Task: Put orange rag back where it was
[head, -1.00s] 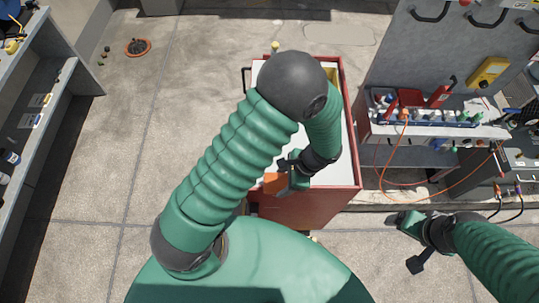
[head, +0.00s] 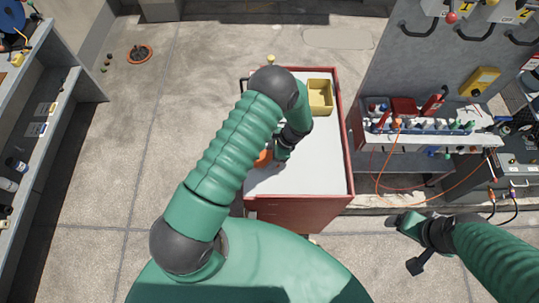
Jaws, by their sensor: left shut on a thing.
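The orange rag (head: 263,158) shows as a small patch beside my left gripper (head: 277,156), mostly hidden behind my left arm. My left gripper is shut on the rag, over the white top of the red cart (head: 318,168). I cannot tell whether the rag touches the cart top. My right gripper (head: 404,243) is at the lower right, beyond the cart's right side, with its fingers apart and nothing between them.
A yellow bin (head: 319,97) stands on the far part of the cart top. A shelf of bottles and tools (head: 418,125) stands to the right, with an orange cable (head: 378,178) hanging below. Shelving (head: 40,125) stands at the left. The cart's front right surface is clear.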

